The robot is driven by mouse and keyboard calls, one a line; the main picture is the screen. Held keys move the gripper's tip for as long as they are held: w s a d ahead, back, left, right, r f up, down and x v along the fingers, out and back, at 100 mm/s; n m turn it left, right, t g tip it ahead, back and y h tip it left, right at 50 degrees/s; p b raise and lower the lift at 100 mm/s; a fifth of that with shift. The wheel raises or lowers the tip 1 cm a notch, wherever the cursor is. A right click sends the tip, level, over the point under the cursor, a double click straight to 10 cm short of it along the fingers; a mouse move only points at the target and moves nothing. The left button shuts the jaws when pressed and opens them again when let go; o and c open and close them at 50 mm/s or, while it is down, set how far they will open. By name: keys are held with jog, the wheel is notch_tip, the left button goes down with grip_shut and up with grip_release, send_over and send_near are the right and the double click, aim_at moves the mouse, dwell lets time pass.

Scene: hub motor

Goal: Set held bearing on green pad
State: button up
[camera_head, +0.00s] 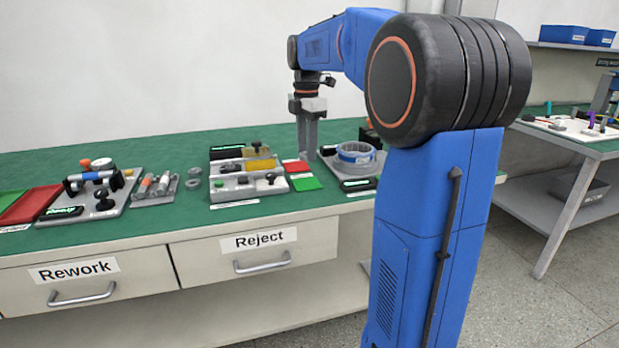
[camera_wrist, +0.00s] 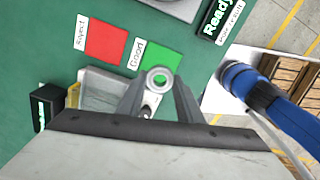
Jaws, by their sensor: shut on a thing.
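My gripper (camera_wrist: 158,84) is shut on a small silver ring-shaped bearing (camera_wrist: 159,76), held between its two fingertips. In the wrist view the bearing overlaps the lower part of the green pad (camera_wrist: 157,53), which has a "Good" label beside it. The red pad (camera_wrist: 105,41) with a "Reject" label lies next to it. In the head view my gripper (camera_head: 307,150) points straight down, just behind the red pad (camera_head: 296,166); the green pad (camera_head: 306,184) lies nearer the front edge and looks empty. The bearing's height above the bench is hard to tell.
A grey tray with small parts (camera_head: 247,188) stands left of the pads. A round blue-and-white part (camera_head: 356,153) sits on a grey fixture to their right, with a "Ready" sign (camera_wrist: 217,17) beside it. Further left is another parts tray (camera_head: 97,195).

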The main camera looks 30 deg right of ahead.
aim_at(307, 183)
jog(key=shift+f, duration=3.85)
jog(key=o, duration=1)
jog(key=shift+f, duration=0.1)
jog(key=shift+o, duration=0.2)
notch_tip(307, 183, up, 12)
jog(key=s+a+f+m+t, duration=0.1)
jog(key=s+a+f+m, duration=0.4)
jog(key=s, duration=0.5)
jog(key=s+a+f+m+t, duration=0.2)
jog(key=s+a+f+m, duration=0.3)
jog(key=s+f, duration=0.3)
jog(key=s+a+f+m+t, duration=0.1)
jog(key=s+a+f+m, duration=0.5)
jog(key=s, duration=0.6)
jog(key=shift+f+m+t, duration=0.4)
jog(key=shift+f+m, duration=0.1)
jog(key=shift+m, duration=0.3)
